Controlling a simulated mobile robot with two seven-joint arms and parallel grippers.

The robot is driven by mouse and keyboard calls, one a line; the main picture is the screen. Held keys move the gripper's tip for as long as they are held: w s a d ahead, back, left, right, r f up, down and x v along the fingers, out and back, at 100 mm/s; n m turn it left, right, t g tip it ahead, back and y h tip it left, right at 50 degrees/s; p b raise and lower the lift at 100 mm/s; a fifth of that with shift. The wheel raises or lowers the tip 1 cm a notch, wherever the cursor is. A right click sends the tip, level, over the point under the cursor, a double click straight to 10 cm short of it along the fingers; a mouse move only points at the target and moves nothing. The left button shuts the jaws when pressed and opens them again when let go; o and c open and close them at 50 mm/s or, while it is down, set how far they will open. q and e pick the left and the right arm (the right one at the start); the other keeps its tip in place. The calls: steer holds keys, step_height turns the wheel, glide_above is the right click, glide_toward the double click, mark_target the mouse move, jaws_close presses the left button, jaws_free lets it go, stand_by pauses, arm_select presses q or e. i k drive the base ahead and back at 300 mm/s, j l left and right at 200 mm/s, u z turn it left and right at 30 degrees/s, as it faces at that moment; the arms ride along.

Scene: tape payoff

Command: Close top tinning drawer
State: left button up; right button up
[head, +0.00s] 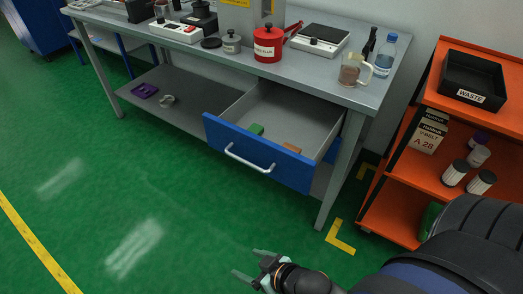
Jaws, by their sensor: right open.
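A drawer with a blue front (260,158) and a pale bar handle (248,160) hangs under the grey workbench (215,45). It is pulled well out, and its grey inside shows. A green block (256,129) and a brownish-orange block (291,148) lie in it. My right gripper (243,262) is at the bottom of the head view, over the green floor. Its fingers are apart with nothing between them. It is in front of the drawer and clear of the handle. My left gripper is not in view.
An orange shelf cart (400,190) with a black waste bin (473,78) stands at the right. A red can (268,43), a scale (320,38), a glass mug (352,72) and a bottle (386,56) stand on the bench. The floor left of my gripper is clear.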

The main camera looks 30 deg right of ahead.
mark_target(309, 123)
steer(key=l+z, duration=0.35)
steer(key=i+l+z, duration=0.1)
steer(key=z, duration=0.25)
steer(key=i, duration=0.4)
steer(key=l+u, duration=0.3)
steer(key=k+j, duration=0.05)
